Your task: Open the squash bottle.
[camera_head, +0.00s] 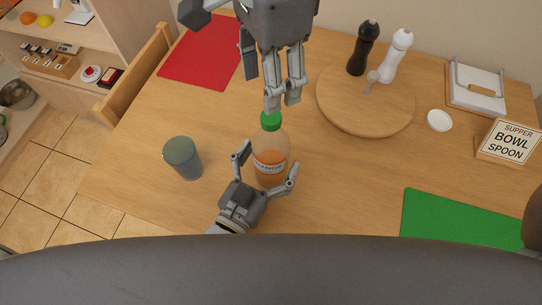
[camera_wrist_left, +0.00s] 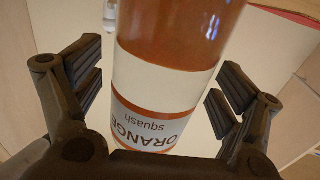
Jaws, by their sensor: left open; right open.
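The squash bottle (camera_head: 268,165) stands upright on the table, with orange contents, a pale label and a green cap (camera_head: 271,121). My left gripper (camera_head: 267,166) is low at the bottle, its open fingers on either side of the body. In the left wrist view the bottle (camera_wrist_left: 165,85) fills the space between the fingers (camera_wrist_left: 160,85), with gaps visible and the "ORANGE squash" label upside down. My right gripper (camera_head: 282,102) comes down from the top of the head view, open, its fingertips just above the cap. Whether they touch the cap is unclear.
A grey-blue cup (camera_head: 182,158) stands left of the bottle. A round wooden board (camera_head: 365,112) with a black mill (camera_head: 363,48) and a white mill (camera_head: 395,56) is to the right. A red mat (camera_head: 202,50) and a green mat (camera_head: 455,220) lie flat.

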